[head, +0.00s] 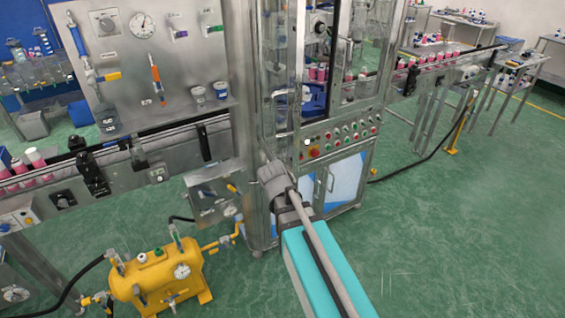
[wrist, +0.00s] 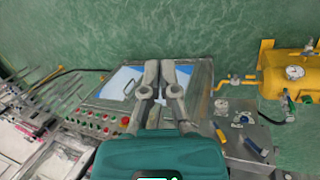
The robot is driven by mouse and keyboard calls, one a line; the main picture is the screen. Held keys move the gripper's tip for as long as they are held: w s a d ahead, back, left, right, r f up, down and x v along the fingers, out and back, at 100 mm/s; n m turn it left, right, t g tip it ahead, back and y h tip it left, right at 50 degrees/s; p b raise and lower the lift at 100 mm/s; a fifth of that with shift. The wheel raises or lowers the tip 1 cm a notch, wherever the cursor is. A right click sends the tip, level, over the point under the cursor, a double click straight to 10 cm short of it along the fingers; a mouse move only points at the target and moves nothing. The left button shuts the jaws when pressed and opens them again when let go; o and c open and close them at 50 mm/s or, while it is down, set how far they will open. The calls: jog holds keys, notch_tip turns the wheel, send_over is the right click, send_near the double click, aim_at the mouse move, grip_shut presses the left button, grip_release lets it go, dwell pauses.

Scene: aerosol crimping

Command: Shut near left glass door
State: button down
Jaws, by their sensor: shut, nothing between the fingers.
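The near left glass door (head: 273,60) is a tall, narrow, metal-framed pane on the left of the crimping machine's front in the head view. It appears angled out from the machine, but I cannot tell how far. My gripper (wrist: 160,70) has its two grey fingers together and empty in the wrist view, over the machine's lower cabinet. In the head view my arm reaches the machine below the door, and the fingertips are hidden. The wrist view does not clearly show the door, and I see no contact with it.
A button panel (head: 340,137) and a blue-white cabinet (head: 345,180) lie right of my wrist. A yellow tank (head: 160,275) stands lower left. A conveyor (head: 125,150) with pink cans runs on the left. Green floor (head: 460,230) is free on the right.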

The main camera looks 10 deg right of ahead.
jog(key=w+a+r+n+t+h+b, duration=0.1)
jog(key=w+a+r+h+b, duration=0.25)
jog(key=w+h, duration=0.35)
jog(key=t+h+b, duration=0.1)
jog(key=t+h, duration=0.1)
jog(key=h, duration=0.5)
send_near(291, 158)
jog(key=a, duration=0.6)
jog(key=shift+s+a+r, duration=0.1)
jog(key=shift+s+a, duration=0.05)
jog(key=shift+s, duration=0.15)
jog(key=d, duration=0.4)
jog(key=w+d, duration=0.1)
jog(key=d, duration=0.4)
jog(key=w+d, duration=0.1)
jog(key=d, duration=0.4)
jog(key=shift+d, duration=0.1)
